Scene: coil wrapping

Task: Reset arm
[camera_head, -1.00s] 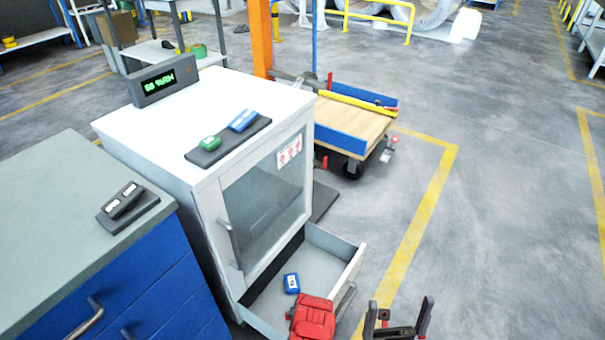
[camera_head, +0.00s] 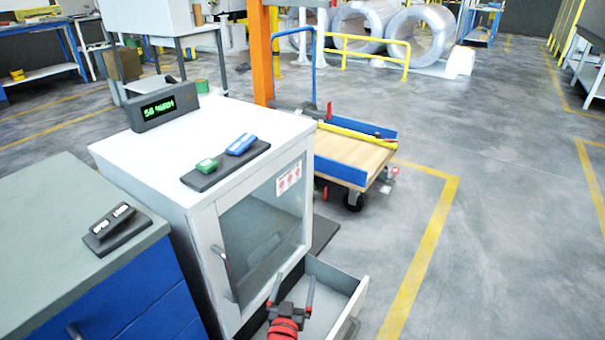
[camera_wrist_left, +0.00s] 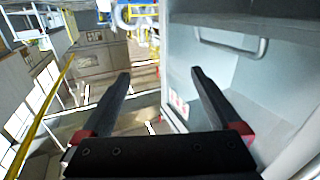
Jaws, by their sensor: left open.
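My left gripper (camera_head: 294,282) is in the lower middle of the head view, over the cabinet's open drawer (camera_head: 340,290). Its two dark fingers point up and away, apart and with nothing between them. In the left wrist view the open, empty fingers (camera_wrist_left: 160,75) show beside the cabinet (camera_wrist_left: 260,85), whose grey front and handle fill the right side. A red part sits just below the gripper in the head view. My right gripper is in neither view.
A blue-sided cart (camera_head: 350,158) stands behind. Open floor (camera_head: 500,240) lies right.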

